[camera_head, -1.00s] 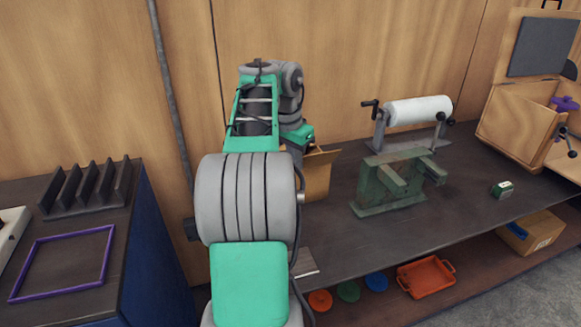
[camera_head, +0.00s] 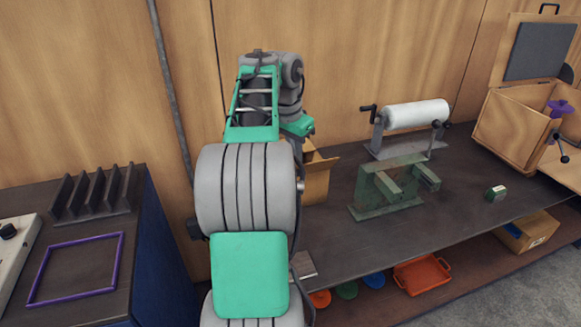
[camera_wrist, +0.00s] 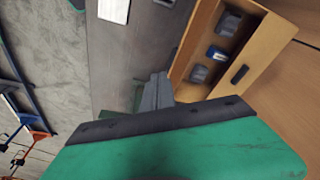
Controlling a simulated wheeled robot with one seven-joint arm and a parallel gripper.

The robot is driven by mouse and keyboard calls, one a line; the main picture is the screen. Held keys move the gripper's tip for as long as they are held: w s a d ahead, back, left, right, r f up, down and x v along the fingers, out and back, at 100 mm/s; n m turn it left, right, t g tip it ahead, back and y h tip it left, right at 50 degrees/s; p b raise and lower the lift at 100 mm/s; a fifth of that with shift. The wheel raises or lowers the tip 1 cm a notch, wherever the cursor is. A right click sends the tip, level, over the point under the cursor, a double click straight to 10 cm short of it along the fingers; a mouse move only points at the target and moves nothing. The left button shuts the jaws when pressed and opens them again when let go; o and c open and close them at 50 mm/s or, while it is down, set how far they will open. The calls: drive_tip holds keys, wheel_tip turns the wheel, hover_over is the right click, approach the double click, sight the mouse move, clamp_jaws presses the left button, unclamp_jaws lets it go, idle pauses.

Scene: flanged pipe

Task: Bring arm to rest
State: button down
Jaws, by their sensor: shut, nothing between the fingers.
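My arm, green and grey, rises in the middle of the head view and bends over at the top in front of the wooden wall. Its far end hangs over the bench (camera_head: 350,240) beside an open cardboard box (camera_head: 318,178), and the fingers are hidden there. In the wrist view my gripper (camera_wrist: 156,92) shows as grey fingers beyond my green wrist housing. The fingers are shut and hold nothing.
A worn green metal fixture (camera_head: 391,188) stands on the bench, with a white roll on a stand (camera_head: 416,114) behind. A small green box (camera_head: 495,193) and wooden case (camera_head: 515,125) are to the right. A left cabinet bears a dark rack (camera_head: 92,195) and purple frame (camera_head: 75,268).

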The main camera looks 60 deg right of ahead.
wheel_tip(320, 180, up, 2)
drive_tip(key=shift+r+p, duration=0.2)
drive_tip(key=shift+p, duration=0.65)
drive_tip(key=w+a+n+t, duration=0.1)
drive_tip(key=w+a+n, duration=0.5)
drive_tip(key=a, duration=0.4)
drive_tip(key=w+a+n+t, duration=0.1)
drive_tip(key=w+a+n, duration=0.2)
drive_tip(key=w+a, duration=0.55)
drive_tip(key=s+a+f+n+t, duration=0.1)
drive_tip(key=a+n, duration=0.3)
drive_tip(key=a, duration=0.6)
drive_tip(key=s+a+f+n+t+y, duration=0.1)
drive_tip(key=a+f+n, duration=0.3)
drive_tip(key=a, duration=0.6)
drive_tip(key=s+a+f+n+y, duration=0.1)
drive_tip(key=s+a+f+n, duration=0.1)
drive_tip(key=a, duration=0.8)
drive_tip(key=shift+a+f+n+t, duration=0.2)
drive_tip(key=shift+f+n+t, duration=0.2)
drive_tip(key=shift+f+n, duration=0.45)
drive_tip(key=shift+r, duration=0.15)
